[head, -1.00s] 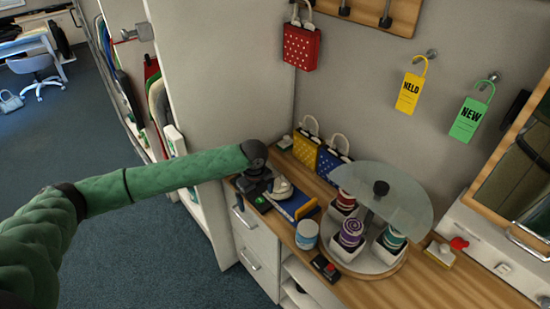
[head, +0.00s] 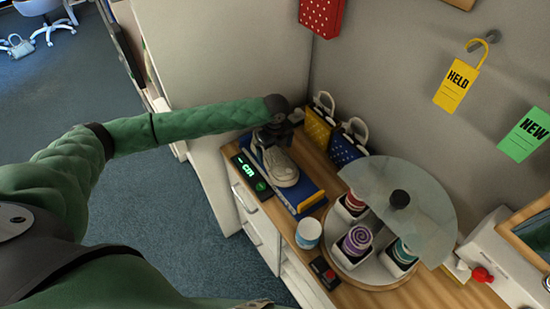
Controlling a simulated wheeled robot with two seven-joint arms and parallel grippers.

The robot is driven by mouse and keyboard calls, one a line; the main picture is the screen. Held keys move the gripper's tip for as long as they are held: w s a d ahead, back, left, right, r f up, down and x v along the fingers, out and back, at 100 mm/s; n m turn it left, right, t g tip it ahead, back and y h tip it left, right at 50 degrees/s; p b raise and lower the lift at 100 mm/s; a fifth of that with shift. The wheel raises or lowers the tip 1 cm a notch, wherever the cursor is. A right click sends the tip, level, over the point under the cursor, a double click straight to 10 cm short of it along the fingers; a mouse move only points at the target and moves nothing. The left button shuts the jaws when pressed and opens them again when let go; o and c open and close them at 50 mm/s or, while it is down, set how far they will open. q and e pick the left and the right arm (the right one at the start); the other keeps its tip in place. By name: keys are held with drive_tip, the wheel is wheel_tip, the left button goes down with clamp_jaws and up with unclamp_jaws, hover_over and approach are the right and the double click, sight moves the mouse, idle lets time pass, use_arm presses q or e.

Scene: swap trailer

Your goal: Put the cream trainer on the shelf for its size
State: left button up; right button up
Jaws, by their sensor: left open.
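The cream trainer (head: 284,168) lies on a blue measuring board (head: 308,188) with a yellow-orange slider (head: 311,203) at its near end. A black readout (head: 252,174) beside the board shows a dash and "cm" in green. My left gripper (head: 268,143) is open at the trainer's far end, over or around its heel; whether the fingers touch it cannot be told. The gripper and arm hide part of the heel. White open shelving (head: 297,280) shows only in part under the counter; no size labels are readable. My right gripper is not in view.
A round carousel (head: 370,275) with several spools and a clear cover (head: 425,205) stands right of the board. A white-blue tin (head: 308,233) and a red-button box (head: 324,272) sit near the counter edge.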

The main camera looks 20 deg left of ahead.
sight(275, 155)
use_arm(q)
wheel_tip(275, 155, down, 3)
drive_tip(key=shift+w+a+r+b, duration=0.1)
drive_tip(key=shift+b, duration=0.75)
drive_tip(key=shift+s+f+b, duration=0.35)
drive_tip(key=shift+b, duration=0.1)
drive_tip(key=shift+w+f, duration=0.15)
drive_tip(key=shift+w, duration=0.15)
drive_tip(key=shift+s, duration=0.15)
drive_tip(key=c, duration=1.1)
drive_tip(key=shift+r, duration=0.2)
